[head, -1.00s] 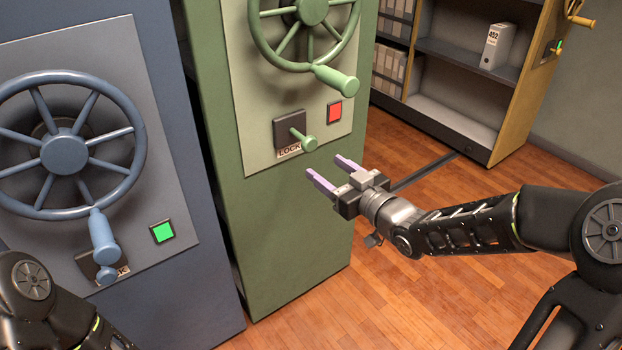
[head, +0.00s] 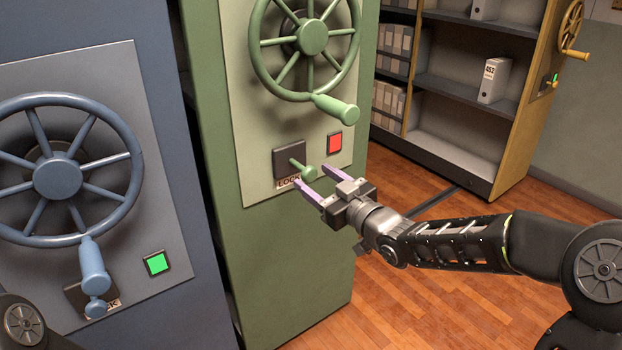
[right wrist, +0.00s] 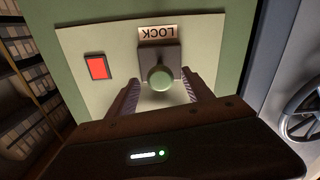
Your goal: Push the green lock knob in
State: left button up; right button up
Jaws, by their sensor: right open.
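The green lock knob (head: 308,172) sticks out of a dark square plate (head: 286,156) above a LOCK label on the green cabinet's pale panel. It also shows in the right wrist view (right wrist: 160,79) as a round green end. My right gripper (head: 298,177) is open and empty, with its purple fingers pointing at the panel. In the right wrist view its fingertips (right wrist: 164,92) lie to either side of the knob, with gaps between. I cannot tell whether anything touches. My left gripper is out of view; only part of my left arm shows at the lower left.
A green handwheel (head: 313,38) with a handle (head: 336,109) is above the knob. A lit red square (head: 334,143) is to its right. A blue cabinet with a wheel (head: 55,177) and green light (head: 156,263) stands at left. Shelves (head: 464,60) stand behind at right.

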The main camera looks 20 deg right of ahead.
jog(key=shift+x, duration=1.25)
grip_shut()
